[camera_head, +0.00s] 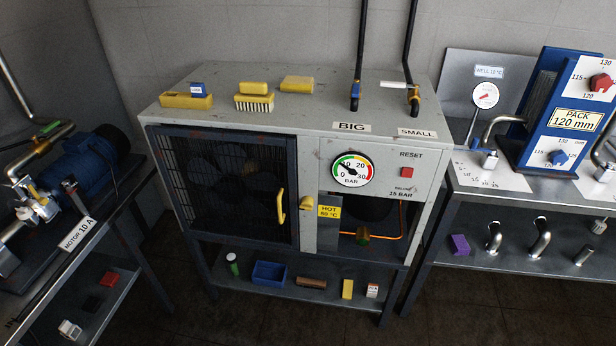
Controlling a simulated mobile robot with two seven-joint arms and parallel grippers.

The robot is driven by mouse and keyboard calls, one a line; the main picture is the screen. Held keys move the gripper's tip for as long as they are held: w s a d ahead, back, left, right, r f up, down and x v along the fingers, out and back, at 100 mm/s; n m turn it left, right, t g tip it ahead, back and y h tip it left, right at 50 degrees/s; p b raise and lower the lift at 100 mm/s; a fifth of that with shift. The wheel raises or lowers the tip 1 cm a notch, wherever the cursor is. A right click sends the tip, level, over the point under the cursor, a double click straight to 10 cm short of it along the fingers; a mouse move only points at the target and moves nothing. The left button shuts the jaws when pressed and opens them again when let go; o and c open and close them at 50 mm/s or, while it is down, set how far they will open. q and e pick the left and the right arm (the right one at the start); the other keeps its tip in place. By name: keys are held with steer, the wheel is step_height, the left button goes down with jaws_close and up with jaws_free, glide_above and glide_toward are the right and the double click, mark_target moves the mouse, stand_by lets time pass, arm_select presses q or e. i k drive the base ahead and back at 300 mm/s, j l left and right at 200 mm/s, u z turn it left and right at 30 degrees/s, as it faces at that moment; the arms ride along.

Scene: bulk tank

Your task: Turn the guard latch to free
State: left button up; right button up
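The guard is a dark mesh door (225,185) on the left front of the grey cabinet (312,180). It appears shut. It has an upright yellow handle (281,206) near its right edge. A small yellow latch (306,207) sits just right of the door frame, on the cabinet's grey front. Its turned position is too small to tell surely. Neither of my grippers shows in the head view, and nothing touches the latch or handle.
A yellow "HOT" label (329,211) is right of the latch, below the pressure gauge (352,170). Brushes and blocks lie on the cabinet top. A motor bench (100,235) stands left and a steel table (510,199) right. The floor in front is clear.

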mark_target(307, 203)
steer(key=i+j, duration=0.3)
steer(key=j, duration=0.15)
steer(key=i+j+u, duration=0.1)
steer(key=i+j, duration=0.2)
steer(key=j, duration=0.15)
steer(key=i+j, duration=0.3)
steer(key=j, duration=0.1)
